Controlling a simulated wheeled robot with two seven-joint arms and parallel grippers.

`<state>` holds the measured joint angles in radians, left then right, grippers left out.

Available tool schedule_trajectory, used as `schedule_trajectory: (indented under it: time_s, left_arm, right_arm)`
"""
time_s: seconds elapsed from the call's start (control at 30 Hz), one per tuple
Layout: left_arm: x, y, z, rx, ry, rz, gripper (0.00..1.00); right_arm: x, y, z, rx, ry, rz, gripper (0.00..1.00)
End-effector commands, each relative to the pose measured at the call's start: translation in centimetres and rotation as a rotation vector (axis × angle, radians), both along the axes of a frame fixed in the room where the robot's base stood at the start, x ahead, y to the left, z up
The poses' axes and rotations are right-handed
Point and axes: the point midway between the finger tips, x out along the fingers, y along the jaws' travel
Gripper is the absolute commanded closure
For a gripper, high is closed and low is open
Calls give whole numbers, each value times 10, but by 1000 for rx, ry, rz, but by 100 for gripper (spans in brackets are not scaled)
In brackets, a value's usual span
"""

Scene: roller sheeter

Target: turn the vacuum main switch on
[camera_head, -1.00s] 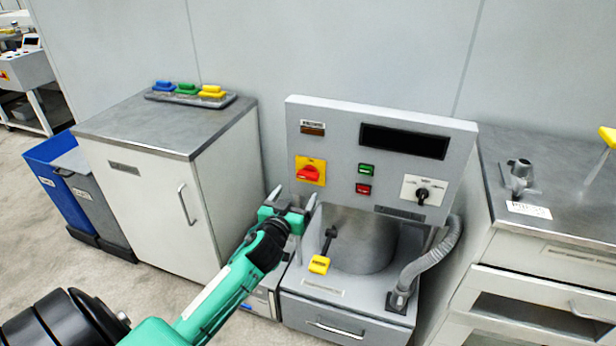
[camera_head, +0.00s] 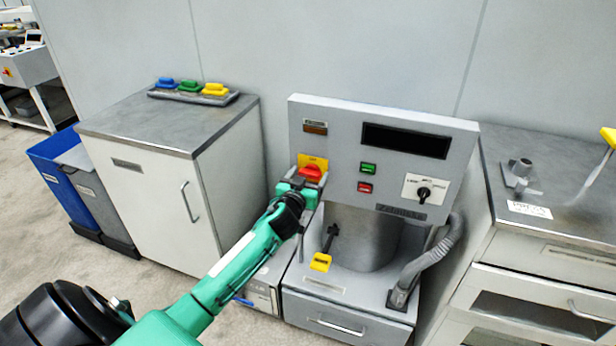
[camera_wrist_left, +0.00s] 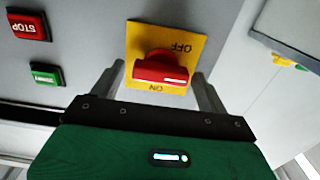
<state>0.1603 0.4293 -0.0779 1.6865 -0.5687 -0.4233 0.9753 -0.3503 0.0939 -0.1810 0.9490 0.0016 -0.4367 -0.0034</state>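The main switch is a red rotary knob (camera_head: 310,173) on a yellow plate (camera_head: 313,161) at the left of the grey machine panel. In the left wrist view the red knob (camera_wrist_left: 161,70) lies across the plate (camera_wrist_left: 190,42), between the words OFF and ON. My left gripper (camera_head: 301,180) is in front of the switch and hides its lower part. In the left wrist view its two fingers (camera_wrist_left: 160,85) are open, one on each side of the knob, with gaps visible. Contact with the knob cannot be told. My right gripper is not in view.
Green (camera_head: 367,168) and red (camera_head: 364,187) buttons and a black selector (camera_head: 424,194) are on the same panel. A yellow-handled lever (camera_head: 321,262) and a grey hose (camera_head: 432,262) are below. A cabinet (camera_head: 150,195) stands left, a drawer unit (camera_head: 540,250) right.

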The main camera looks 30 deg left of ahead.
Motion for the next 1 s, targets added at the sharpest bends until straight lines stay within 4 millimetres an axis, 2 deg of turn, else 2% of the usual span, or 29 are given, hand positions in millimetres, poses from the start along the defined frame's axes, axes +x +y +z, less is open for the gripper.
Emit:
schedule_trajectory:
  time_s: [0.03, 0.2, 0.57, 1.0]
  left_arm:
    - [0, 0, 0, 0, 0, 0, 34]
    - [0, 0, 0, 0, 0, 0, 65]
    - [0, 0, 0, 52, 12, 1, 65]
    - [0, -1, 1, 383, 92, 1, 65]
  right_arm:
    - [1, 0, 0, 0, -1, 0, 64]
    - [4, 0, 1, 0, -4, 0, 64]
    - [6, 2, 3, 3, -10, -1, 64]
    - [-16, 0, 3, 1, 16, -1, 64]
